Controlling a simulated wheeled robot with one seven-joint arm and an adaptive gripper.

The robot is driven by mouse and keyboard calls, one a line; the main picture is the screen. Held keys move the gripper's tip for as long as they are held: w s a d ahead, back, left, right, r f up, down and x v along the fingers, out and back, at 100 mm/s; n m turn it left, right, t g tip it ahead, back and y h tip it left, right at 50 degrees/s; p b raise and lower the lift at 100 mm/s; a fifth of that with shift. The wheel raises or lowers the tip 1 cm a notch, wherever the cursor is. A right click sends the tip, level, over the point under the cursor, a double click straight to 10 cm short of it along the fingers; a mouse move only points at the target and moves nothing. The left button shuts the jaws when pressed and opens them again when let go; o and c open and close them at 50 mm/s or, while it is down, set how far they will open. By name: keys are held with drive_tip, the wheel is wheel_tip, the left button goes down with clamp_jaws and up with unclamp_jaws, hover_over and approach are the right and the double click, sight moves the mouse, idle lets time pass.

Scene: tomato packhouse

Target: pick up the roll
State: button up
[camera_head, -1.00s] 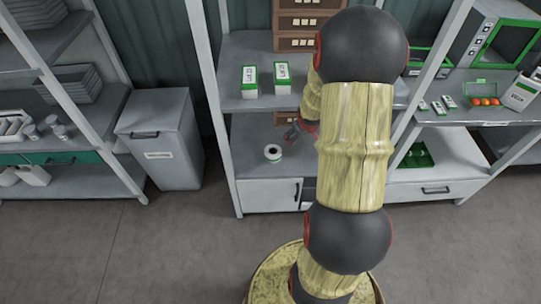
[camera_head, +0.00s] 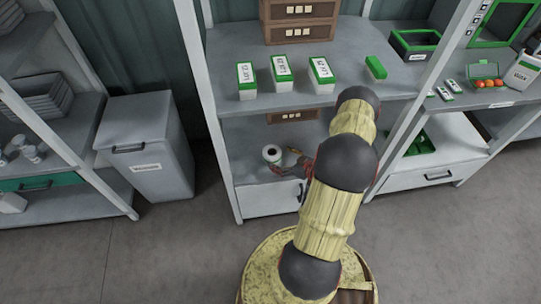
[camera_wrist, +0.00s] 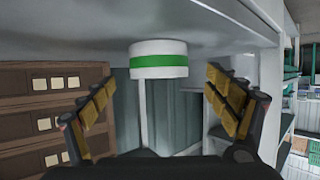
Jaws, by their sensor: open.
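The roll (camera_head: 272,153) is white with a green band and stands upright on the lower shelf (camera_head: 240,174), near its left end. In the wrist view, which looks upside down, the roll (camera_wrist: 158,60) shows between and beyond the two open fingers. My gripper (camera_head: 287,166) is small and partly hidden in the head view, just right of the roll. In the wrist view, my gripper (camera_wrist: 160,88) is open and empty, its yellow-padded fingers spread wider than the roll. I see no contact with the roll.
Several white-and-green cartons (camera_head: 281,74) stand on the shelf above. Brown drawers (camera_head: 291,116) sit at the back of the lower shelf and show at the left in the wrist view (camera_wrist: 55,92). A shelf post (camera_head: 208,110) rises left of the roll. A grey bin (camera_head: 148,143) stands further left.

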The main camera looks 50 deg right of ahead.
sight(276, 155)
drive_tip(key=b+x, duration=0.3)
drive_tip(key=x, duration=0.3)
drive_tip(key=shift+r, duration=0.1)
drive_tip(key=shift+c, duration=1.2)
drive_tip(key=c, duration=1.1)
drive_tip(key=shift+d, duration=0.1)
drive_tip(key=shift+c, duration=0.4)
